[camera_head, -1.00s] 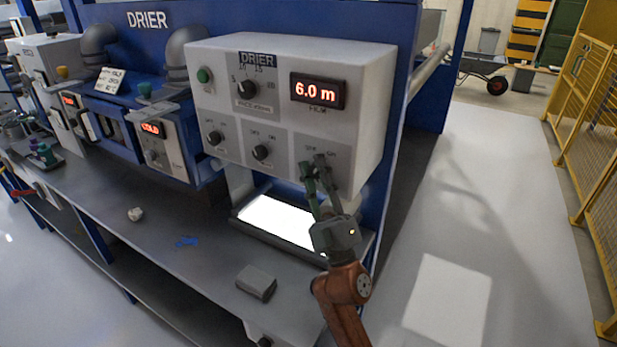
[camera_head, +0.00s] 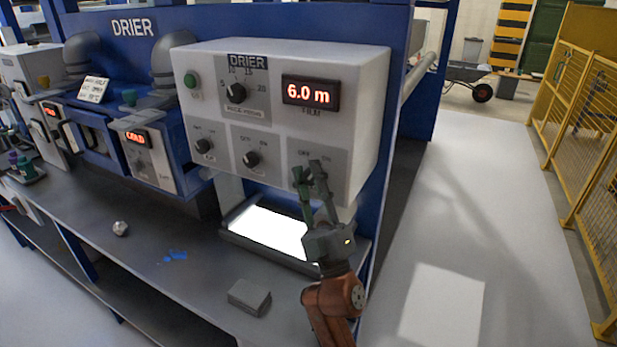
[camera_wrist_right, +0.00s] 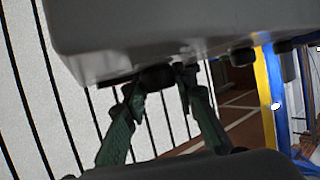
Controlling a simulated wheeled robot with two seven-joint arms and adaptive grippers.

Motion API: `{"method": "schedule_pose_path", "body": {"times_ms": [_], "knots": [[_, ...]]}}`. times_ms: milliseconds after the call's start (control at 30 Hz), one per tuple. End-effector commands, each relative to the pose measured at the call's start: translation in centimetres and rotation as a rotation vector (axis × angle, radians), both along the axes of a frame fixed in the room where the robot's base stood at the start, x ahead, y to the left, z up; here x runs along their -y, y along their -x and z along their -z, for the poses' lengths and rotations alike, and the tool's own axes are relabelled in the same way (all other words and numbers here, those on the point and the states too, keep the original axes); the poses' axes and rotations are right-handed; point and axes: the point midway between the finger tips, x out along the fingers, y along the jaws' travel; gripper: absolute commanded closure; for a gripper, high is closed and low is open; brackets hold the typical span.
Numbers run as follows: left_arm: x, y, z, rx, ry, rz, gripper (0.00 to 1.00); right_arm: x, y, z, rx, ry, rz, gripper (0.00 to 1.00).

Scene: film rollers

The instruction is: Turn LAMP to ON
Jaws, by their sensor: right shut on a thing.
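The drier control box (camera_head: 205,100) is light grey, with small knob panels along its lower front. The right-hand panel (camera_head: 337,160) carries OFF and ON marks. My right gripper (camera_head: 309,172) reaches up to this panel from below, its two green fingers in front of it. In the right wrist view its fingers (camera_wrist_right: 161,82) are on either side of a dark round knob (camera_wrist_right: 157,77) and shut on it. In the head view the fingers hide this knob, so its pointer cannot be read. No LAMP lettering is legible. My left gripper is not in view.
Two other knobs, left (camera_head: 203,146) and middle (camera_head: 252,158), sit beside the held one. A bright lit plate (camera_head: 268,231) lies below. A grey block (camera_head: 249,296) rests on the bench.

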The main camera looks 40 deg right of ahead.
Motion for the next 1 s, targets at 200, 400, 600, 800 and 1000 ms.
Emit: {"method": "schedule_pose_path", "body": {"times_ms": [200, 400, 600, 800, 1000], "knots": [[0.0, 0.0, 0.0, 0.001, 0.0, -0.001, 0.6, 0.0, 0.0, -0.1, 0.001, 0.0, -0.001, 0.62], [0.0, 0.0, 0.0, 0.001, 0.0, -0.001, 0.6, 0.0, 0.0, 0.0, 0.0, 0.0, 0.0, 0.56], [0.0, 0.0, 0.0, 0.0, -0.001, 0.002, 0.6, 0.0, 0.1, 0.1, 0.0, -0.001, -0.001, 0.56], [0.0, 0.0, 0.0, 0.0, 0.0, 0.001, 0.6, -0.3, 1.3, 1.8, -0.001, -0.005, -0.002, 0.56], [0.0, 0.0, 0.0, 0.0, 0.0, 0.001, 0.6, -0.8, 3.5, 4.6, -0.002, -0.006, 0.001, 0.56]]}}
